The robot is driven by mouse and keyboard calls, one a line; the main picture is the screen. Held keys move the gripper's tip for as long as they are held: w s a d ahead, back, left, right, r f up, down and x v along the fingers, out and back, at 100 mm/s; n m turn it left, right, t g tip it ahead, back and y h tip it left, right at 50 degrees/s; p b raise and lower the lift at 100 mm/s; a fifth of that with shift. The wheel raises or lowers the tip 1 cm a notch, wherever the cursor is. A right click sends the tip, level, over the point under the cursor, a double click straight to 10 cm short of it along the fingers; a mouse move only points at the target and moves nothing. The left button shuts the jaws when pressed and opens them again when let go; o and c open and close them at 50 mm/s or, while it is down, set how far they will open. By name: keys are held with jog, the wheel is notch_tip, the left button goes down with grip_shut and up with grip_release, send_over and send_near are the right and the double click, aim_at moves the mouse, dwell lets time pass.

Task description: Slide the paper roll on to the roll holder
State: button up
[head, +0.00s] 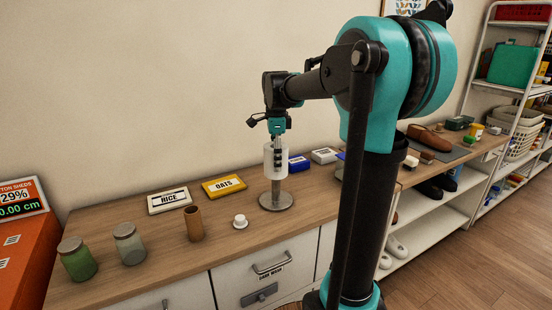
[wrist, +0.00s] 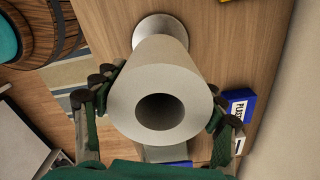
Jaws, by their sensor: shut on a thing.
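The white paper roll (head: 268,163) is upright above the counter in the head view. In the wrist view the paper roll (wrist: 135,95) shows its near end, with a dark, empty-looking core hole. My gripper (head: 278,150) is shut on the roll, with fingers on opposite sides of it in the wrist view (wrist: 160,98). The roll holder (head: 276,201) has a round grey base on the counter, and a short length of its post shows below the roll. Its pale base also shows beyond the roll in the wrist view (wrist: 147,21). I cannot tell whether the roll is around the post.
A blue box (head: 298,164) and a white box (head: 324,155) are right of the holder.

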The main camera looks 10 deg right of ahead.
aim_at(276, 184)
jog(key=shift+f, duration=5.05)
dwell(3.0)
